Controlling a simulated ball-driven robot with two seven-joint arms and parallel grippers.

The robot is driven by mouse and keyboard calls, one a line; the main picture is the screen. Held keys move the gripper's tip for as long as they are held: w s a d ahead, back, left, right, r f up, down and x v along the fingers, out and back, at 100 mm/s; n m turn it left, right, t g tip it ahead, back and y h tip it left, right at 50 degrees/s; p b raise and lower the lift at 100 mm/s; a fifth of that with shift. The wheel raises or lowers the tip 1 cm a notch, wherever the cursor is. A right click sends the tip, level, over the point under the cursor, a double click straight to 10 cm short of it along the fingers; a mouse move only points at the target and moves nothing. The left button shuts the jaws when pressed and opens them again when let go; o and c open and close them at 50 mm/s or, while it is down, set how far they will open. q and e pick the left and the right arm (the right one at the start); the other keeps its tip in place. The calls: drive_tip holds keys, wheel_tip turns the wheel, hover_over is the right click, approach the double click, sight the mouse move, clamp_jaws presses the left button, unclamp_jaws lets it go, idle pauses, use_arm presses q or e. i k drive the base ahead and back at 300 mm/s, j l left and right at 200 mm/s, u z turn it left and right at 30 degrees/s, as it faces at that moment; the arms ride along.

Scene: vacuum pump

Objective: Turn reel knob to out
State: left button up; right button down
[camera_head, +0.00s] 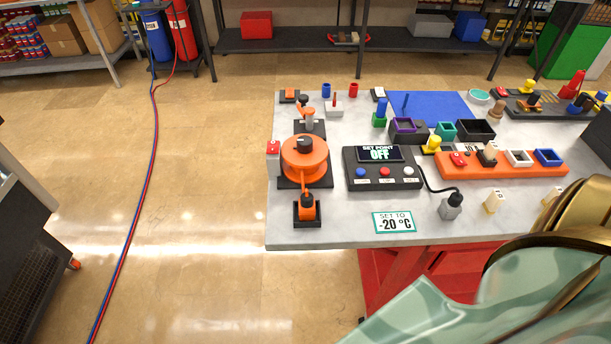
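An orange round reel (300,168) sits on a black base at the left end of the grey table. A dark knob (305,143) stands on top of the reel. Its marking and pointing direction are too small to read. A short orange arm runs from the reel toward the front to an orange piece with a black cap (307,206) in a black holder. Neither of my grippers shows in the view. A gold and pale green part of my own body covers the lower right corner, well apart from the reel.
A black set-point box (384,183) reading "OFF" stands right of the reel, with a "SET TO -20 °C" card (394,222) in front. A red-topped grey block (273,150) is close left of the reel. An orange tray (500,170) lies farther right.

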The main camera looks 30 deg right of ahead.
sight(304, 143)
drive_tip(key=j+z, duration=0.2)
drive_tip(key=z, duration=0.85)
